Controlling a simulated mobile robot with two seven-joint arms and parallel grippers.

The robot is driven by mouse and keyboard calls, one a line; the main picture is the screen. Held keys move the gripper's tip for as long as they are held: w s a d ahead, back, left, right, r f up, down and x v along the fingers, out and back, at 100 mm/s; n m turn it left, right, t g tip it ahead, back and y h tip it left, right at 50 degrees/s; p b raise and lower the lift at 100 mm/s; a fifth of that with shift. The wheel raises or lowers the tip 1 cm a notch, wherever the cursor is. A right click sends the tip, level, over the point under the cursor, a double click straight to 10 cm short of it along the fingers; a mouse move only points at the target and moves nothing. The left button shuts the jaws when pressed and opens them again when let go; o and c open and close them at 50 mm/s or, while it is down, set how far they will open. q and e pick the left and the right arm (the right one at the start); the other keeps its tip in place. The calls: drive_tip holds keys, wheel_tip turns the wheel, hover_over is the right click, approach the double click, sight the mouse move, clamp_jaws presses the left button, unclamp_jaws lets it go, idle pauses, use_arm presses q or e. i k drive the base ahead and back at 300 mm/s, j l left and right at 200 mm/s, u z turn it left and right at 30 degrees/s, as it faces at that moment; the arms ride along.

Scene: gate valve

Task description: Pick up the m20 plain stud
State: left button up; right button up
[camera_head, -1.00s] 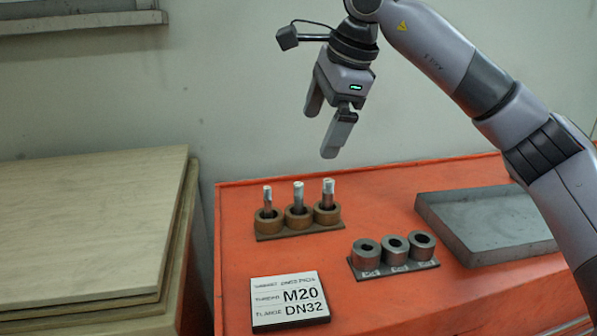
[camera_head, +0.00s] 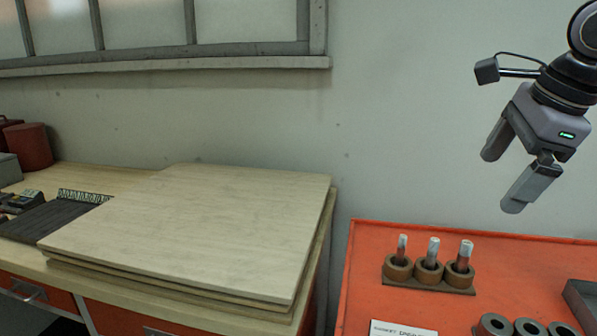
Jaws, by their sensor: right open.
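Three metal studs stand upright in brown round holders on a small rack (camera_head: 428,287) on the orange table: a left stud (camera_head: 402,245), a middle stud (camera_head: 433,249) and a right stud (camera_head: 465,252). I cannot tell from the picture which one is the m20 plain stud. My right gripper (camera_head: 504,181) is open and empty, above the table and higher than the studs, up and to their right. My left gripper is not in view.
The orange table (camera_head: 372,262) also holds a white label card (camera_head: 402,328), cut off below, grey hollow cylinders (camera_head: 527,327) and a grey tray (camera_head: 578,297). A wooden bench with stacked boards (camera_head: 190,220) stands left, beneath a window.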

sight(433, 248)
drive_tip(key=k, duration=0.9)
